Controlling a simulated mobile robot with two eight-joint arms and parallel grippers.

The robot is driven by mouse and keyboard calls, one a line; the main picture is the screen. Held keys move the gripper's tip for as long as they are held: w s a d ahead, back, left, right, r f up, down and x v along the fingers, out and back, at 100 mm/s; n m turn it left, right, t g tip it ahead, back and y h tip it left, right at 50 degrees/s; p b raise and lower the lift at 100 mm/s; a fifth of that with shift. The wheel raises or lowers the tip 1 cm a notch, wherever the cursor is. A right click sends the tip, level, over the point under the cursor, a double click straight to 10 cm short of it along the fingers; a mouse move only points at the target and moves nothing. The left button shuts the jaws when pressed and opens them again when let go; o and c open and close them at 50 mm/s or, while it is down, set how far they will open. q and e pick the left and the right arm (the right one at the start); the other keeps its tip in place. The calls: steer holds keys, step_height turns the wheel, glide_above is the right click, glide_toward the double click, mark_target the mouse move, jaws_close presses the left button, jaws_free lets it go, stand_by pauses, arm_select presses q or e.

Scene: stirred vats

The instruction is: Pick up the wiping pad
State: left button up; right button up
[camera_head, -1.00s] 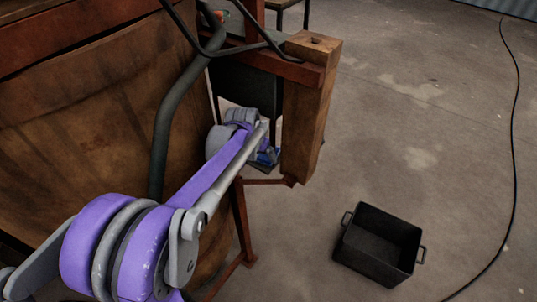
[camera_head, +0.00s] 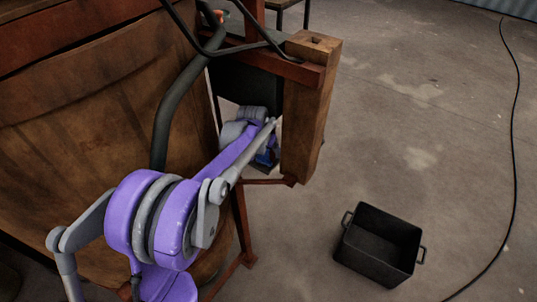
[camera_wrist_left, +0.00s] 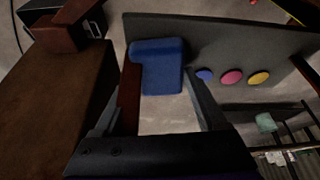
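A blue block-like thing, which looks like the wiping pad (camera_wrist_left: 160,72), shows in the left wrist view against the near edge of a dark panel. My left gripper (camera_wrist_left: 155,98) is open, its dark fingers apart on either side of the pad in that picture. The pad appears beyond the fingertips, and I see no contact. In the head view my left wrist reaches behind the wooden post, with blue parts beside it; I cannot tell whether the pad is among them. My right gripper is in neither view.
The dark panel (camera_wrist_left: 230,45) carries blue, pink and yellow round buttons. The wooden post (camera_head: 308,120) stands close right of my left wrist. The large wooden vat (camera_head: 80,130) is at left. A black bin (camera_head: 375,250) stands on open floor, with a cable at far right.

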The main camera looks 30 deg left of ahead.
arm_select(q)
steer(key=c, duration=0.4)
steer(key=shift+c, duration=0.2)
steer(key=shift+r, duration=0.15)
steer(key=shift+r, duration=0.55)
steer(key=s, duration=0.8)
step_height(320, 180, up, 14)
steer(key=p, duration=0.1)
steer(key=shift+d+f+p, duration=0.15)
steer(key=shift+d+p, duration=0.1)
steer(key=shift+p, duration=0.05)
steer(key=shift+f, duration=0.1)
